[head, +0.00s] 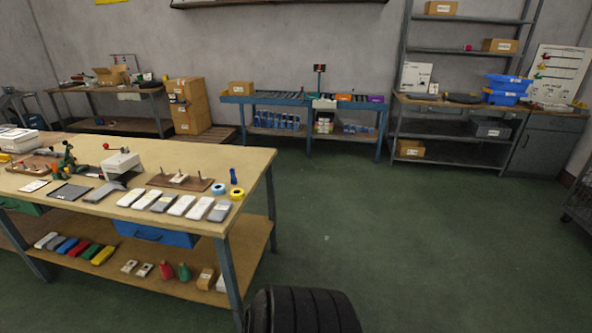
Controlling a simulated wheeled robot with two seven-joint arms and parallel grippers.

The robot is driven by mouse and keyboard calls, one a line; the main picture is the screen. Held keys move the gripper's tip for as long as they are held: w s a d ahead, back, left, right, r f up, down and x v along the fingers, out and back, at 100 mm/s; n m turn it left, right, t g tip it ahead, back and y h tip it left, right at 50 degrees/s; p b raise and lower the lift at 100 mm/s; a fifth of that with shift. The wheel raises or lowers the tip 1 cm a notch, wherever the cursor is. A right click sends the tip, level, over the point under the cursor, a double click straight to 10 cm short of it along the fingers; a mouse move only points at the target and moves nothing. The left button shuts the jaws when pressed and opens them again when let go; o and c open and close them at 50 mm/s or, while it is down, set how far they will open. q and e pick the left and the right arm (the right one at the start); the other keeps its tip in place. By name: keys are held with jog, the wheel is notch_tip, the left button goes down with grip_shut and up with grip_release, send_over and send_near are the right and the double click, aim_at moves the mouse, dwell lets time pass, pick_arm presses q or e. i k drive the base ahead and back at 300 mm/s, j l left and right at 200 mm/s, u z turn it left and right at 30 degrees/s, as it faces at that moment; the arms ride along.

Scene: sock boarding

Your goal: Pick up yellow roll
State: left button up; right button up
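The yellow roll (237,197) lies flat near the right end of the wooden workbench (215,153), close to its corner. A light blue roll (218,193) lies just to its left, and a small dark blue upright item (233,176) stands just behind it. Neither of my grippers is in view. Nothing touches the yellow roll from above.
A row of white and grey flat packs (180,206) lies left of the rolls. Behind them is a brown board with pegs (160,181). A lower shelf (245,262) holds several items. Green floor (400,240) to the right is clear.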

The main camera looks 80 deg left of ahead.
aim_at(237, 194)
jog(key=u, duration=3.3)
